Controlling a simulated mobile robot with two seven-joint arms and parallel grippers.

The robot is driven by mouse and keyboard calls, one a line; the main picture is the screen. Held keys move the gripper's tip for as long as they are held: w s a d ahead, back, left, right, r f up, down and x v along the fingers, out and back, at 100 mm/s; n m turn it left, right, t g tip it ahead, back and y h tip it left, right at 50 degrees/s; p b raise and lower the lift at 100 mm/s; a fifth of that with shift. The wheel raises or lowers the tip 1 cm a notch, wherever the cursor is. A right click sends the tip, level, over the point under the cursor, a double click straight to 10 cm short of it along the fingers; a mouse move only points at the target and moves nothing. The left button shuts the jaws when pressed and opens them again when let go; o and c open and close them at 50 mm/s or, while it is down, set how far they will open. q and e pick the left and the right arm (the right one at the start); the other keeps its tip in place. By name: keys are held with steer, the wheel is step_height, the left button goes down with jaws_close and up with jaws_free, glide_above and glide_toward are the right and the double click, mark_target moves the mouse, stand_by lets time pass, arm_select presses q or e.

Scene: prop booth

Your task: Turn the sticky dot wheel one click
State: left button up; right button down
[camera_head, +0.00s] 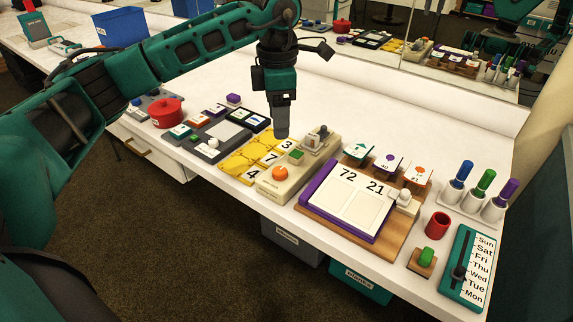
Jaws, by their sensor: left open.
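My left gripper (282,128) points down behind the box, near the yellow number tiles (240,165). It is open, seen edge-on, with nothing visible in it. I cannot tell its exact height above the table. My right gripper is not in view.
Right of the box lies a purple-edged board (318,206) with number cards on a wooden base. Farther right stand a red cup (437,226), several markers and a teal day slider (453,268). A red pot (166,113) stands left. The table behind is clear, up to a mirror.

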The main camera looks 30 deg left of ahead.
mark_target(280, 170)
arm_select(q)
step_height(280, 170, down, 13)
steer(key=shift+r+b, duration=0.1)
steer(key=shift+b, duration=0.4)
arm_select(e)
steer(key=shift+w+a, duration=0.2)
arm_select(q)
steer(key=shift+c, duration=0.2)
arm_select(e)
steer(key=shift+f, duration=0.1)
arm_select(q)
steer(key=c, duration=1)
steer(key=shift+r+n, duration=0.1)
steer(key=shift+n, duration=0.2)
